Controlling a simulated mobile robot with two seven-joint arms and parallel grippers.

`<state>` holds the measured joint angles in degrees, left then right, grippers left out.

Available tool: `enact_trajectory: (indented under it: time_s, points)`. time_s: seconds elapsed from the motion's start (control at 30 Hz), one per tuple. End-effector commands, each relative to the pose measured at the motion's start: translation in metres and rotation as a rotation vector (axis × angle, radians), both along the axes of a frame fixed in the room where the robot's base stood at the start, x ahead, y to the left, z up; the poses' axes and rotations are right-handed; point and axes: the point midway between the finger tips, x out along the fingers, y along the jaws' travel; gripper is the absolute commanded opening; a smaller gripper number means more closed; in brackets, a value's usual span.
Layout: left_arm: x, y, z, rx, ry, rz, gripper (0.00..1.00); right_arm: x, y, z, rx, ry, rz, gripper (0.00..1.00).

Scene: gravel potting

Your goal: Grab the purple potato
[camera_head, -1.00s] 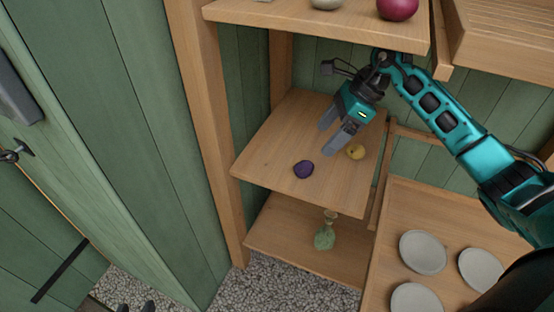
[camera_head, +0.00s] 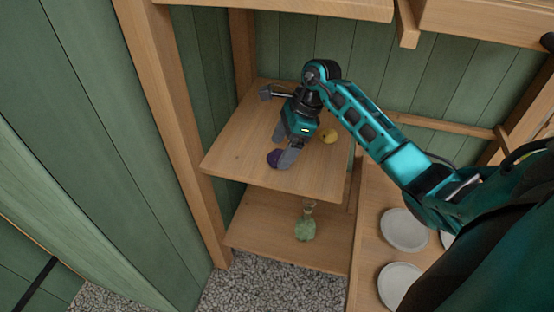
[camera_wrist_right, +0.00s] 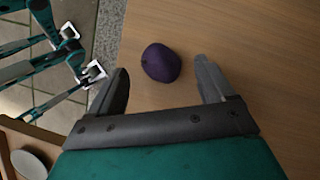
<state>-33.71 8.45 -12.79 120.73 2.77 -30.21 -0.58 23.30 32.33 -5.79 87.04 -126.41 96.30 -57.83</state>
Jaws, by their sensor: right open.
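The purple potato (camera_head: 273,159) lies on the middle wooden shelf (camera_head: 233,150), partly hidden by a finger in the head view. It shows whole in the right wrist view (camera_wrist_right: 161,63). My right gripper (camera_head: 283,146) is open and low over the shelf, its fingers pointing at the potato. In the wrist view the potato lies just ahead of the gap between the two fingertips (camera_wrist_right: 161,80), nearer the left one, with nothing held. My left gripper is not visible in the head view.
A green vase-like object (camera_head: 305,229) stands on the shelf below. Pale plates (camera_head: 404,229) lie on the wooden surface at right. An upper shelf (camera_head: 300,8) overhangs behind.

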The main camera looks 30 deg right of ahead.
Motion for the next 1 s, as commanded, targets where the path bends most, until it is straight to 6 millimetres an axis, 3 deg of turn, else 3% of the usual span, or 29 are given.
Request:
enact_trajectory:
  time_s: [0.13, 0.43, 1.0]
  points:
    - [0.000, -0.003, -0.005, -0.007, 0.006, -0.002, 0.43, 0.003, 0.007, -0.018, 0.002, 0.000, -0.001, 0.82]
    - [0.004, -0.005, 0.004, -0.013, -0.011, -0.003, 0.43, 0.003, 0.007, -0.020, -0.001, 0.000, 0.000, 0.81]
    - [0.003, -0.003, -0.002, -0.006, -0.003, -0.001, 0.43, 0.003, 0.007, -0.020, 0.000, -0.001, 0.000, 0.26]
